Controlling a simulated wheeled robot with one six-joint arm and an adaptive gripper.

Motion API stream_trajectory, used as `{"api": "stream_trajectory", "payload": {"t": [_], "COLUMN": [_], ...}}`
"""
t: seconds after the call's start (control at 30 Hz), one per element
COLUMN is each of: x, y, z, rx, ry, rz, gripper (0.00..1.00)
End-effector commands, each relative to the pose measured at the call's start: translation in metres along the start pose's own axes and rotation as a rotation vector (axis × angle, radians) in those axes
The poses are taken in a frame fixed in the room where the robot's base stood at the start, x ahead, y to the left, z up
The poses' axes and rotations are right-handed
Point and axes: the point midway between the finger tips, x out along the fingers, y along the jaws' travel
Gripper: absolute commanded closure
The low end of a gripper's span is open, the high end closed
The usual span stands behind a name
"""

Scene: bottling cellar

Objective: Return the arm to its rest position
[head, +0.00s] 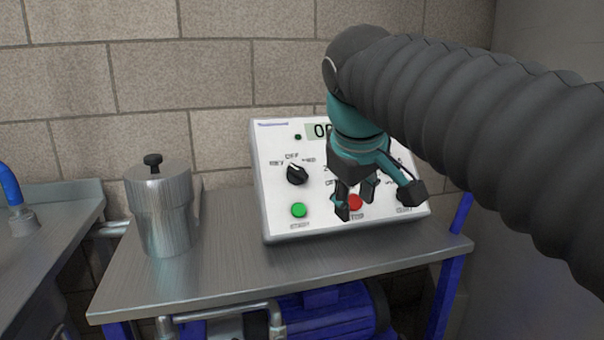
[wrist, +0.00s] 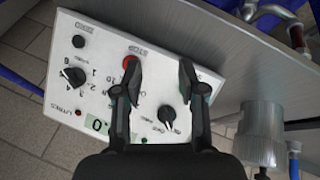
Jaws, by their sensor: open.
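My gripper (head: 354,204) hangs at the end of my arm in front of the white control box, with its fingers spread, empty and pointing down. In the wrist view its two fingers (wrist: 160,68) stand apart over the panel, with nothing between them but the panel face. The white control box (head: 278,219) stands on the steel table and has a black knob (head: 297,174), a green button (head: 299,210) and a red button (head: 355,202). My gripper and arm hide part of its display and its right side. I cannot tell whether the fingers touch the panel.
A steel canister (head: 165,215) with a black lid knob stands left of the box on the steel table (head: 225,270). A blue motor (head: 330,315) sits below. Another steel surface (head: 50,235) with a blue-handled fitting is at the left. A brick wall (head: 215,75) closes the back.

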Motion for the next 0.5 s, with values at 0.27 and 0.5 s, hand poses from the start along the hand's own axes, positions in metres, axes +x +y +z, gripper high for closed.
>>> {"api": "stream_trajectory", "payload": {"t": [0.27, 0.5], "x": [0.057, 0.107], "y": [-0.028, -0.068], "z": [0.116, 0.2], "rx": [0.282, 0.523], "ry": [0.005, 0.012], "rz": [-0.054, -0.083], "gripper": [0.59, 0.59]}}
